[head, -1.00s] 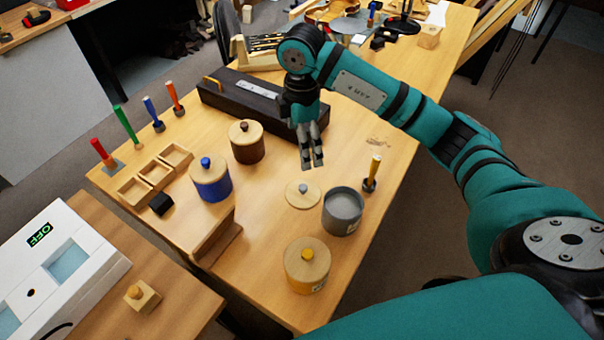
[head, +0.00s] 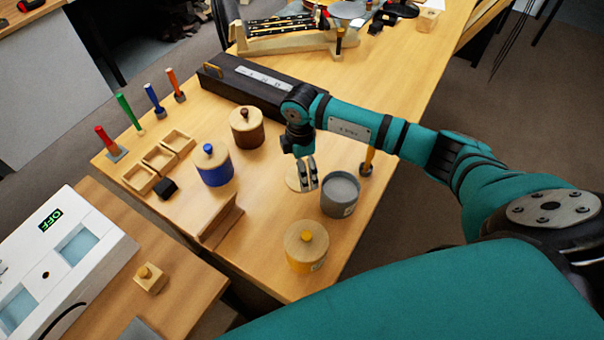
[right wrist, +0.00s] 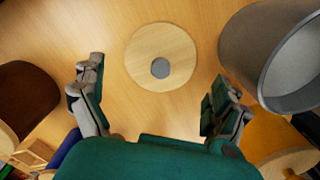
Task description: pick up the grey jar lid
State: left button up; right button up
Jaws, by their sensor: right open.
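The grey jar lid, a round wooden disc with a grey knob, lies flat on the bench. In the right wrist view the lid (right wrist: 140,62) shows whole, with its knob up. In the head view the lid (head: 293,184) is partly hidden behind my right gripper (head: 307,187). The open grey jar (head: 340,195) stands just right of it, and the jar (right wrist: 275,60) also shows at the right of the wrist view. My right gripper (right wrist: 160,95) is open and empty, its fingers spread either side of the lid's line, above the bench. My left gripper is not in view.
A yellow jar (head: 306,247), a blue jar (head: 214,165) and a brown jar (head: 246,127) stand around the lid. A long dark box (head: 260,85) lies behind. Bare bench lies left of the lid.

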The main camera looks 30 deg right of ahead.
notch_tip(320, 180, down, 2)
jog(key=shift+f, duration=0.5)
jog(key=c, duration=1)
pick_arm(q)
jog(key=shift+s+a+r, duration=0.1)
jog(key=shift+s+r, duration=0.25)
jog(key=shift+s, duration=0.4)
pick_arm(e)
jog(key=shift+c, duration=0.2)
